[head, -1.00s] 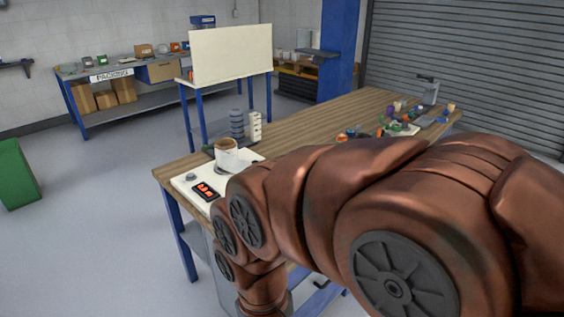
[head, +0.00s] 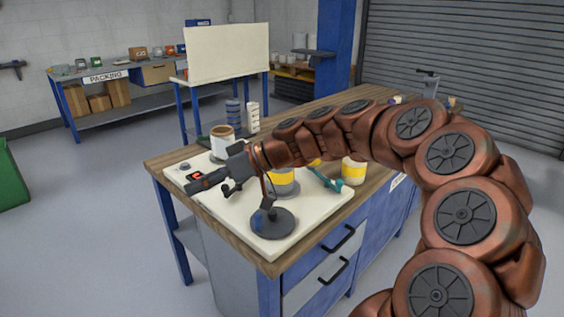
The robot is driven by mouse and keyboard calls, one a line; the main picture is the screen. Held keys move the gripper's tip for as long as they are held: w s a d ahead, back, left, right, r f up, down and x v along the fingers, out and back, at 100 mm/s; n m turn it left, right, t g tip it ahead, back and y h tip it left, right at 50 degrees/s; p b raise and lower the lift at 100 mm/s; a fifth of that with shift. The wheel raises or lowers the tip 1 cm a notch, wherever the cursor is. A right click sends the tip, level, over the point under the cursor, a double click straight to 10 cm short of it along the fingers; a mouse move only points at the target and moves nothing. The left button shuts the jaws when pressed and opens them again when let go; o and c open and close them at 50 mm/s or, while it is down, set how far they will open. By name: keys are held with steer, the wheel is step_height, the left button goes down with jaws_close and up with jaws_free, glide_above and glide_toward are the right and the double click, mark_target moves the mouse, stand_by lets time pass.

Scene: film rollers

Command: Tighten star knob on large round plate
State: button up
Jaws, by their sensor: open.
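A large dark round plate (head: 274,224) lies on the white board at the table's front corner. A small dark knob-like piece (head: 268,203) sits on it at the foot of a thin upright rod. I cannot make out whether it is star-shaped or how tight it is. My gripper (head: 208,185) is open and empty. It points left above the board, behind and to the left of the plate, apart from the knob. My arm hides part of the table behind it.
A yellow-banded roll (head: 281,176) stands on a smaller round base behind the plate. Another yellow-banded roll (head: 353,170) is to the right, with a teal tool (head: 328,180) between. A brown-topped white roll (head: 222,140) stands behind my gripper. A red display (head: 196,176) is at the board's left.

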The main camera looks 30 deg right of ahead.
steer(key=w+d+f+m+t+h+b, duration=0.1)
steer(key=w+d+f+t+h+b, duration=0.15)
steer(key=d, duration=0.85)
steer(key=w+d+f+m+t+h+b, duration=0.1)
steer(key=w+d+f+t, duration=0.2)
steer(key=d, duration=0.8)
steer(key=w+d+f+m+t+h+b, duration=0.1)
steer(key=w+d+t, duration=0.3)
steer(key=d, duration=0.6)
steer(key=shift+t, duration=0.35)
steer(key=shift+p+x, duration=0.35)
steer(key=shift+x, duration=2.75)
steer(key=shift+a, duration=0.2)
steer(key=shift+f, duration=0.1)
steer(key=c, duration=1.2)
steer(key=shift+o, duration=0.2)
